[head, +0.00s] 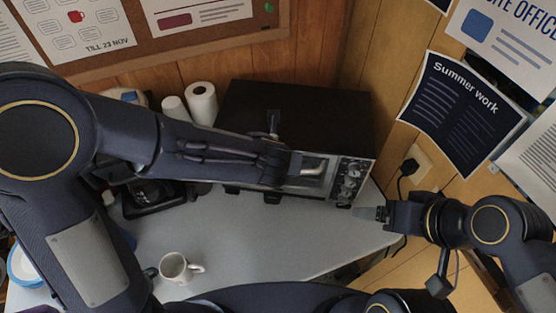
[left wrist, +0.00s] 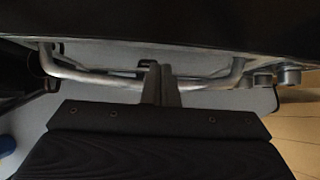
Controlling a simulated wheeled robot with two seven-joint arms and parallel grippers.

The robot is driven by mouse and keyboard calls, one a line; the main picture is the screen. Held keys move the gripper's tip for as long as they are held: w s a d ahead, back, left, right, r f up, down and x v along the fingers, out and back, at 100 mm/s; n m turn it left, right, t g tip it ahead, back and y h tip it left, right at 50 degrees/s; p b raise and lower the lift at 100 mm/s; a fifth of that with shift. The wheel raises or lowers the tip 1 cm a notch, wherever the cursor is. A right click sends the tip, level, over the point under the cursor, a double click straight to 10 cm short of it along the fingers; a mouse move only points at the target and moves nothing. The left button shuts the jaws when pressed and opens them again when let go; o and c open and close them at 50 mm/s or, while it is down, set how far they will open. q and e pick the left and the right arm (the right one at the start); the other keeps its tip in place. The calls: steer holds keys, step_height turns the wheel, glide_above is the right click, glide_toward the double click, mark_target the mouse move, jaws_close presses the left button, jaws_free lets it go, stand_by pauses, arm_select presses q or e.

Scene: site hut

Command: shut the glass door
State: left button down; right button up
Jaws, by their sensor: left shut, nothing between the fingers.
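The oven (head: 300,110) is a black box at the back of the counter. Its glass door (head: 322,165) forms the front, left of the knobs. The door looks upright or nearly so; my left arm hides much of it, and I cannot tell if a gap remains. The metal door handle (head: 313,172) also shows in the left wrist view as a bent bar (left wrist: 100,83). My left gripper (head: 292,162) is shut and empty at the door front; its fingers (left wrist: 160,84) cross the handle bar in the wrist view. My right gripper (head: 368,213) is right of the oven, apart from it; its jaw opening is unclear.
Knobs (head: 350,180) line the oven's right front. A white mug (head: 178,268) stands on the grey counter (head: 260,235), which is clear in the middle. Paper rolls (head: 202,103) stand left of the oven. A plug and socket (head: 415,165) are on the right wall.

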arm_select(q)
steer(key=shift+w+d+r, duration=0.1)
steer(key=shift+w, duration=0.55)
arm_select(e)
steer(key=shift+w+d+r, duration=0.1)
steer(key=shift+w+r, duration=0.05)
steer(key=shift+w, duration=0.35)
arm_select(q)
steer(key=shift+s, duration=0.1)
